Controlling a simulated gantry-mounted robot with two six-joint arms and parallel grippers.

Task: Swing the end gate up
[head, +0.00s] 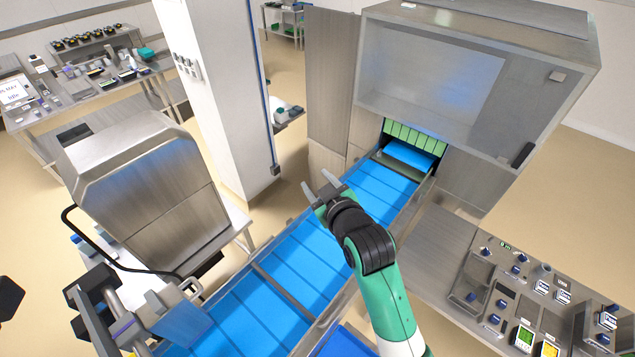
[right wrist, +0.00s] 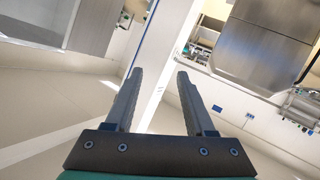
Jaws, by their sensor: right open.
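The blue conveyor belt (head: 325,255) runs from lower left to the sealer opening at upper right. A bluish plate (head: 178,320) at the belt's near left end looks like the end gate; its exact tilt is hard to tell. My right gripper (head: 320,186) is open and empty above the belt's middle, well apart from that plate. Its two spread fingers (right wrist: 158,98) also show in the right wrist view, with nothing between them. The plate does not clearly show in the right wrist view. I cannot make out my left gripper.
The sealer housing (head: 430,80) stands at the belt's far end with a green strip curtain (head: 412,135). A control bench (head: 455,265) lies to the right. A steel cabinet (head: 140,190) and metal bracketry (head: 95,305) stand at left. A white pillar (head: 215,90) rises behind the belt.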

